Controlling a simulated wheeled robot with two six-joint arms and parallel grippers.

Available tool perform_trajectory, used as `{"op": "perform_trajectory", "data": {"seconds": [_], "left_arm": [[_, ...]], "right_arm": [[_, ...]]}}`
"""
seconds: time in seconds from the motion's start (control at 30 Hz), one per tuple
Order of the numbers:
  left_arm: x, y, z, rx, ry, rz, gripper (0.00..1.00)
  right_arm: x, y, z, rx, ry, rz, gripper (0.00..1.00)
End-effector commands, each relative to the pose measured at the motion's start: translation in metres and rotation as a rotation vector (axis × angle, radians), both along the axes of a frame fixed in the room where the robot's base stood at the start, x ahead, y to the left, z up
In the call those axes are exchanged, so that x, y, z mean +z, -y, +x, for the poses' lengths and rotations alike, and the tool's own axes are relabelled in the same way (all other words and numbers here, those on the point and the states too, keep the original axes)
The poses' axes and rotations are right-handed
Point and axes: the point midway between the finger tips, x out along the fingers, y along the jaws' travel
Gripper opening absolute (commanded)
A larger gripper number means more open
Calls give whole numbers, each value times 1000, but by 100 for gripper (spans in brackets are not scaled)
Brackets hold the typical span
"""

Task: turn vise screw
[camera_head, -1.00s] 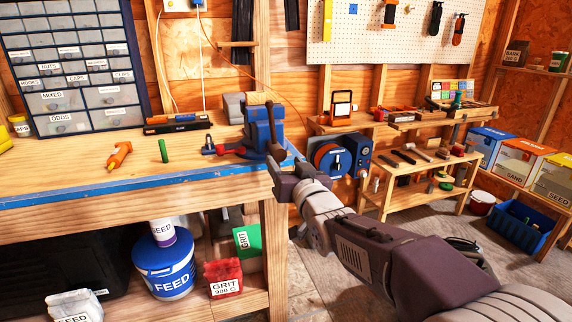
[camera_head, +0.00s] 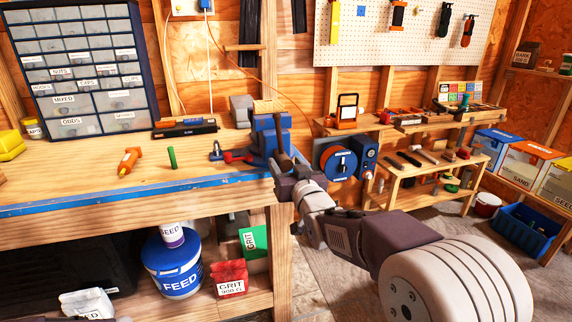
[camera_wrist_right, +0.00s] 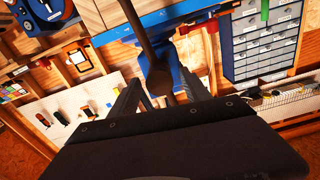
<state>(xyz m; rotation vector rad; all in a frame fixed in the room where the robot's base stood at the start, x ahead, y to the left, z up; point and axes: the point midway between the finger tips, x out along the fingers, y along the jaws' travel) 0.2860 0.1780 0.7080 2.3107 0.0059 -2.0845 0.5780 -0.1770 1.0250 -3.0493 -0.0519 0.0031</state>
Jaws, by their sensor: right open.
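The blue vise (camera_head: 268,137) is mounted at the right end of the workbench, by its front corner. Its dark screw handle bar (camera_head: 280,137) stands nearly upright on the near side. My right gripper (camera_head: 283,164) is at the lower end of that bar, in front of the vise. In the right wrist view the bar (camera_wrist_right: 137,28) runs down toward the space between my open fingers (camera_wrist_right: 160,95), with the blue vise (camera_wrist_right: 187,80) behind it. Whether the fingers touch the bar I cannot tell. My left gripper is not in view.
On the bench (camera_head: 110,190) lie an orange tool (camera_head: 129,160), a green cylinder (camera_head: 172,158) and a small padlock-like item (camera_head: 216,151). A drawer cabinet (camera_head: 75,70) stands behind. A blue feed bucket (camera_head: 174,265) sits below. Open floor lies to the right.

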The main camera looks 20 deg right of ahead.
Motion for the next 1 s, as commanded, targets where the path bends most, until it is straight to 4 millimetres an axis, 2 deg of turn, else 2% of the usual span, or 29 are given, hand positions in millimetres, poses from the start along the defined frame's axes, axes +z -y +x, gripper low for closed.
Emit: {"op": "perform_trajectory", "data": {"seconds": [0.1, 0.33, 0.53, 0.77, 0.97, 1.0], "left_arm": [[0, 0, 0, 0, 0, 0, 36], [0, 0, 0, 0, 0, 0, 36], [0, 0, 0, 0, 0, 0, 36], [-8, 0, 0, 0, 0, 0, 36], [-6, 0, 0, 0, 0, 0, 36], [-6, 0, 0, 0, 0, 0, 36]], "right_arm": [[0, 0, 8, 0, 0, 0, 56], [0, 0, 8, 0, 0, 0, 56], [0, 0, 8, 0, 0, 0, 0], [-2, 0, 8, 0, 0, 69, 0], [0, 0, 8, 0, -3, 76, 0], [0, 0, 8, 0, -3, 76, 40]]}}
